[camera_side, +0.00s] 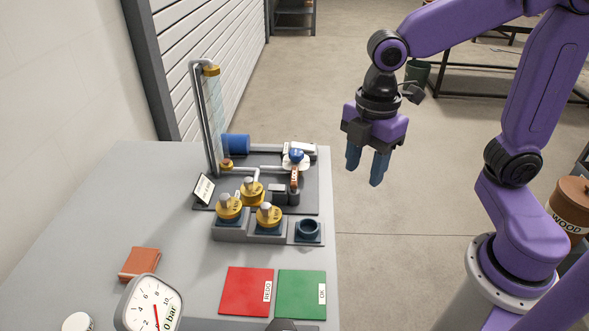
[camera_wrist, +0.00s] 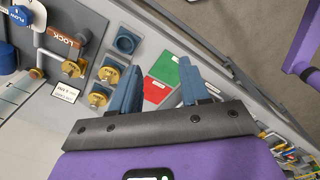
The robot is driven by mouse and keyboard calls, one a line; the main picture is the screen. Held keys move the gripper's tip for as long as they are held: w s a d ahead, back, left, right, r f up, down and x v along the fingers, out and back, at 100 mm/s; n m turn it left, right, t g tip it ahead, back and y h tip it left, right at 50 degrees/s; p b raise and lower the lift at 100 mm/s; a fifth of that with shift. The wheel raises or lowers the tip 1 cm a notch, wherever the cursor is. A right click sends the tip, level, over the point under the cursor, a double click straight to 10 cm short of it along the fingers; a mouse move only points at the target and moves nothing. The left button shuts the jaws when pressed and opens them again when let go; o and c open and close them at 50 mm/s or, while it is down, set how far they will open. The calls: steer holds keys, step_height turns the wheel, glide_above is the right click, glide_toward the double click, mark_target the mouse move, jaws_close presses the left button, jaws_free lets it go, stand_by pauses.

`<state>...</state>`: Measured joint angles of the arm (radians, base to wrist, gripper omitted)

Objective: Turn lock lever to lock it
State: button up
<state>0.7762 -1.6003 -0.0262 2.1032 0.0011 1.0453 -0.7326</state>
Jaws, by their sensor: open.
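The lock lever (camera_side: 294,178) is a small orange-brown piece on the dark pump skid plate (camera_side: 306,200), just in front of the blue flow knob (camera_side: 296,155). In the wrist view the lock lever (camera_wrist: 63,38) shows the word LOCK at the upper left, near the flow knob (camera_wrist: 19,17). Its exact turn position is hard to tell. My gripper (camera_side: 366,171) is open and empty, in the air to the right of the skid and apart from the lever. Its blue fingers (camera_wrist: 160,74) point away from the wrist with nothing between them.
A tall clear tube (camera_side: 215,115) stands at the skid's left. Red (camera_side: 246,290) and green (camera_side: 301,293) mats and a pressure gauge (camera_side: 152,305) are nearer the front.

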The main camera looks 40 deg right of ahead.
steer(key=w+r+n, duration=0.1)
steer(key=w+n, duration=0.3)
steer(key=w, duration=0.7)
steer(key=n, duration=0.5)
glide_toward(295, 174)
step_height(295, 174, down, 8)
steer(key=shift+w+a+f, duration=0.1)
steer(key=shift+a+f, duration=0.05)
jaws_close()
